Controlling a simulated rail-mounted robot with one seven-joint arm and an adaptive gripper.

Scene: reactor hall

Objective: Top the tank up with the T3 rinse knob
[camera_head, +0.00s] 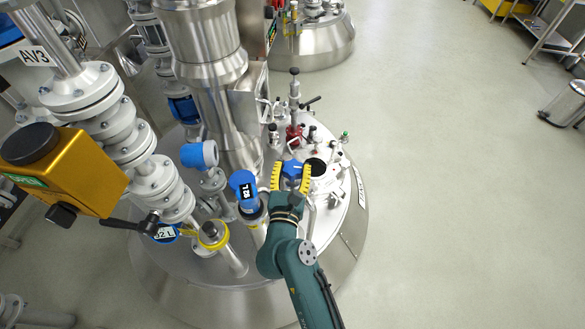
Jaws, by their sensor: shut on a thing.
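The steel tank (345,245) fills the middle of the head view, with pipes and fittings on its lid. My gripper (291,176) is over the lid, its yellow fingers on both sides of a blue knob (292,170). The fingers are shut on this knob, which sits among the lid fittings. No T3 label on the knob can be read from here. The inside of the tank is hidden, so its liquid level does not show.
Left of my gripper stand a blue-capped instrument (243,184) and a thick steel column (205,60). A yellow valve actuator (75,165) and an AV3 pipe (85,85) crowd the left. Open floor (450,180) lies to the right.

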